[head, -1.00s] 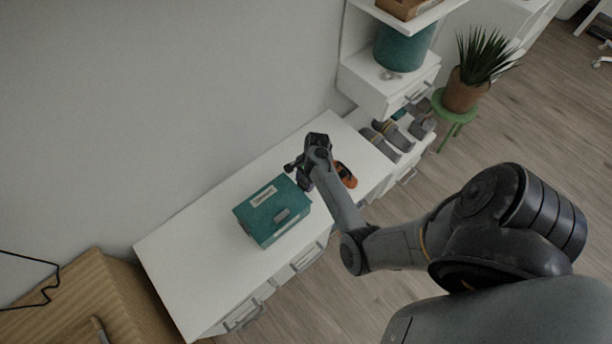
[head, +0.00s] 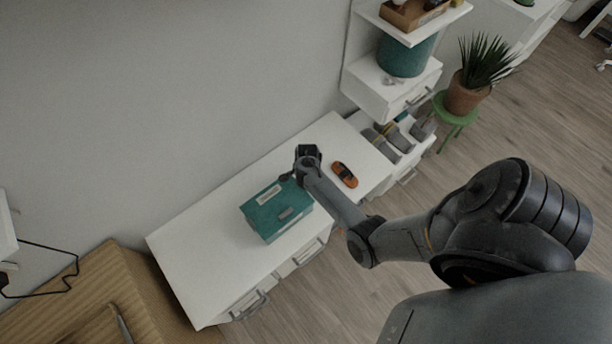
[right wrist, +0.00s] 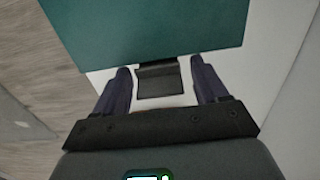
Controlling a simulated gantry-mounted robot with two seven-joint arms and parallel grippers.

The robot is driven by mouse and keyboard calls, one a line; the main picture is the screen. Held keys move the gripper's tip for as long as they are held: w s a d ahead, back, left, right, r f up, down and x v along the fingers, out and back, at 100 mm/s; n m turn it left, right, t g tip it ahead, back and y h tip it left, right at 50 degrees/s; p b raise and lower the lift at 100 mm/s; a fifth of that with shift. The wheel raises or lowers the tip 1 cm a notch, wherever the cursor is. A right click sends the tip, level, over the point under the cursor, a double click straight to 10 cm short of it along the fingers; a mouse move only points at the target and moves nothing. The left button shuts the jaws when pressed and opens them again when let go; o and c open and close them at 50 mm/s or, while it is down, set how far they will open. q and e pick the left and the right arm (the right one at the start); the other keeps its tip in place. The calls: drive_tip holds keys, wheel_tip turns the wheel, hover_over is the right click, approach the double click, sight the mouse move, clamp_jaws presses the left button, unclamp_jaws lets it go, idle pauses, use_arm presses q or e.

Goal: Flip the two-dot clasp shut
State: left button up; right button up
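The teal box (head: 277,212) sits closed on the white desk, with a pale label and a grey part on its top. My right gripper (head: 292,176) is at the box's far right end. In the right wrist view the box (right wrist: 150,30) fills the top. A dark clasp flap (right wrist: 160,82) sticks out from its edge, over the white surface. The right gripper's two fingers (right wrist: 160,65) are open, one on each side of the flap, with a gap at each side. I cannot make out any dots on the clasp. My left gripper is not in view.
An orange and black object (head: 344,174) lies on the desk (head: 200,250) right of my right gripper. The desk's left part is clear. A shelf with a teal bin (head: 405,57) and a potted plant (head: 468,92) stand beyond the right end. A wall runs behind.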

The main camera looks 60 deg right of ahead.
drive_tip(key=shift+r, duration=0.1)
wheel_tip(320, 180, up, 11)
drive_tip(key=p, duration=0.5)
drive_tip(key=shift+d+f, duration=0.15)
drive_tip(key=shift+f, duration=0.05)
